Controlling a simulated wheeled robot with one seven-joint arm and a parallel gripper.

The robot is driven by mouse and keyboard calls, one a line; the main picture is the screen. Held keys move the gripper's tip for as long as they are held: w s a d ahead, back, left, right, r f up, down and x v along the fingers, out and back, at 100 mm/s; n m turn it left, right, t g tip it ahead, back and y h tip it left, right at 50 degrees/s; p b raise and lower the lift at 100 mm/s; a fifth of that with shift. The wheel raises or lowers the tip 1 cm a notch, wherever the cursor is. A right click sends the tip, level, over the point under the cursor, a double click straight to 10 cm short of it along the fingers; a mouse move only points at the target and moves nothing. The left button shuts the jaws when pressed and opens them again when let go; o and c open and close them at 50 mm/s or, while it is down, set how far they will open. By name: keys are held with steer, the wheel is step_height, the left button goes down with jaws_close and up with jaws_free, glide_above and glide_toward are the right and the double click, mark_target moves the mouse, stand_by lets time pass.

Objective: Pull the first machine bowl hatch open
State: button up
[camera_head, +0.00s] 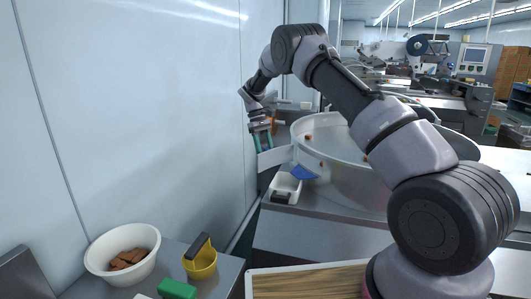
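The first machine bowl (350,152) is a large round white bowl on the metal machine, right of my gripper. A flat white panel (275,158) juts from the bowl's left side; it may be the hatch, but I cannot tell for sure or how far open it is. My gripper (263,143) points down at this panel's upper edge. Its two teal-tipped fingers show with a small gap. I cannot tell whether they touch or hold the panel. A blue piece (303,172) sits at the bowl's outer wall, beside the panel.
A small white container (286,187) is below the panel. A white wall stands close left of my gripper. On the front-left table are a white bowl of brown pieces (128,258), a yellow scoop (201,262) and a green block (177,289). My arm crosses the right side.

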steer(key=shift+r, duration=0.1)
steer(key=v, duration=1)
steer(key=shift+r, duration=0.25)
steer(key=shift+a+r, duration=0.1)
steer(key=s+d+r+m+t+y, duration=0.2)
steer(key=s+d+r, duration=0.45)
steer(key=r, duration=0.45)
steer(key=s+d+r+m+t+y, duration=0.1)
steer(key=s+d+r+m+t, duration=0.1)
steer(key=s+d+r, duration=0.7)
steer(key=s+r+m+t+y, duration=0.1)
steer(key=s+r+m+t, duration=0.3)
steer(key=s, duration=0.7)
steer(key=s+d+f+m+t, duration=0.2)
steer(key=s+f+t, duration=0.1)
steer(key=s, duration=1.1)
steer(key=shift+s+d+f+m, duration=0.2)
steer(key=shift+s+f+m, duration=0.2)
steer(key=shift+f, duration=0.1)
